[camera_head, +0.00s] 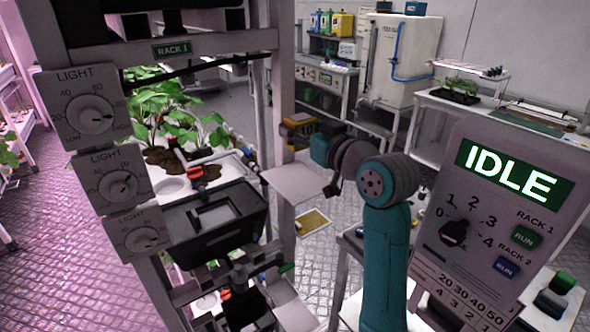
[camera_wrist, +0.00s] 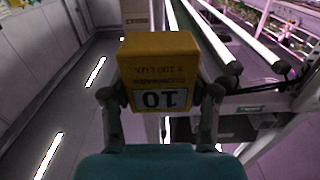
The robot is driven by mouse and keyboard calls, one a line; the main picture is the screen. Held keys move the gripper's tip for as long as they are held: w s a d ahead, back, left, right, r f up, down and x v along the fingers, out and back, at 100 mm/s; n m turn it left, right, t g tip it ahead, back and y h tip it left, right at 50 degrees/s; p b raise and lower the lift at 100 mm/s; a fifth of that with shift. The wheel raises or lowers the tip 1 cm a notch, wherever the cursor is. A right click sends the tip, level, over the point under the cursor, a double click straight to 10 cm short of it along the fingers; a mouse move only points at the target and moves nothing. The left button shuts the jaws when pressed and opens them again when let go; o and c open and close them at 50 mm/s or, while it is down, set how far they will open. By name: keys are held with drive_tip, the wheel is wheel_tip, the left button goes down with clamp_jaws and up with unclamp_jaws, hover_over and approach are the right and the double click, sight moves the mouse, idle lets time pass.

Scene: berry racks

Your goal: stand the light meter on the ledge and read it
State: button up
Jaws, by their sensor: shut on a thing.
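The light meter is a yellow box (camera_wrist: 165,55). In the wrist view its display shows 10, upside down in the picture, with "x 100 LUX" on the case. My gripper (camera_wrist: 163,95) is shut on the meter, one finger on each side. In the head view the meter (camera_head: 297,119) shows small and partly hidden by my gripper (camera_head: 302,134), beside the rack post. A pale flat plate (camera_head: 296,184), which looks like the ledge, sticks out from the rack below the meter. The meter appears held above it, apart from it.
Rack 1 (camera_head: 172,50) stands at left with LIGHT dials (camera_head: 90,115), potted plants and a black bin (camera_head: 215,225). A control panel (camera_head: 510,200) reading IDLE stands at right. A yellow-framed sheet (camera_head: 312,222) lies low behind the plate. The floor beyond is mostly clear.

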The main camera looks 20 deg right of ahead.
wheel_tip(320, 180, down, 9)
drive_tip(key=shift+f, duration=0.1)
idle(0.4)
drive_tip(key=shift+f, duration=0.1)
drive_tip(key=o, duration=1.3)
drive_tip(key=shift+c, duration=0.2)
drive_tip(key=v, duration=0.7)
drive_tip(key=shift+s, duration=0.25)
